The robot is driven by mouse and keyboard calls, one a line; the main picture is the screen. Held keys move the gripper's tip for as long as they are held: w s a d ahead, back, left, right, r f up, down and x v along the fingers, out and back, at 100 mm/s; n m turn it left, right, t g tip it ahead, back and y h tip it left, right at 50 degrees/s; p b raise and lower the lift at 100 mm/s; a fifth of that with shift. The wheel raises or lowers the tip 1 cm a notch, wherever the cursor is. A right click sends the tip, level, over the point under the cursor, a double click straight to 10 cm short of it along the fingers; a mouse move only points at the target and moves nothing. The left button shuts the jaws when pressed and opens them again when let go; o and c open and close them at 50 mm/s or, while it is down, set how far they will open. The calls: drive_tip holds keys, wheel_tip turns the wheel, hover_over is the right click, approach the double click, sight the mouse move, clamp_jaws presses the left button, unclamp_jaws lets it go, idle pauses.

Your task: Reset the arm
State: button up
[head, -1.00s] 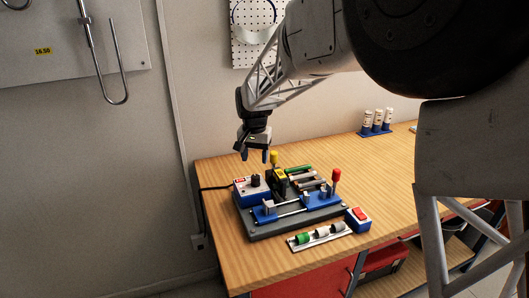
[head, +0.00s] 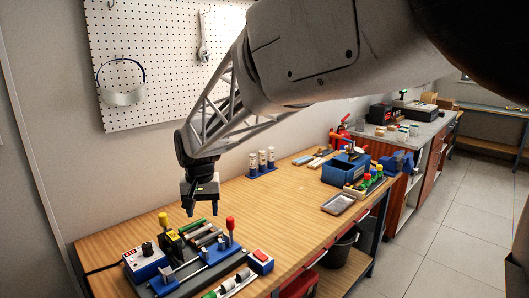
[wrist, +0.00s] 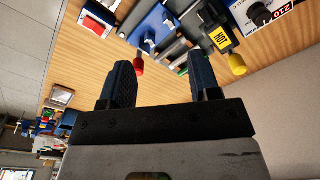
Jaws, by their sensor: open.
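My gripper (head: 201,207) hangs above the wooden workbench in the head view, just behind and above the machine with blue parts (head: 185,273). In the wrist view, its two dark fingers (wrist: 158,84) stand apart with nothing between them. The gripper is open and empty. The machine's red-tipped lever (head: 230,225) and yellow-tipped lever (head: 163,219) stand up from it, clear of the fingers. Both levers also show in the wrist view, the red tip (wrist: 138,67) near the left finger and the yellow tip (wrist: 238,65) beyond the right finger.
A box with a red switch (head: 261,262) sits at the bench's front edge. White bottles (head: 262,161) stand in a blue holder at the back. A grey tray (head: 338,204) and a blue bin (head: 345,170) lie farther right. The middle of the bench (head: 285,215) is clear.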

drive_tip(key=s+d+r, duration=0.2)
drive_tip(key=s+d, duration=0.1)
drive_tip(key=d, duration=0.4)
drive_tip(key=s+d+r, duration=0.1)
drive_tip(key=s+d, duration=0.2)
drive_tip(key=d, duration=0.4)
drive_tip(key=s+d+f+m+t, duration=0.1)
drive_tip(key=s+d+f, duration=0.1)
drive_tip(key=s+d, duration=0.8)
drive_tip(key=s+d+f+m+t, duration=0.1)
drive_tip(key=s+d+f, duration=0.1)
drive_tip(key=s+d, duration=0.9)
drive_tip(key=s, duration=0.3)
drive_tip(key=shift+s, duration=0.15)
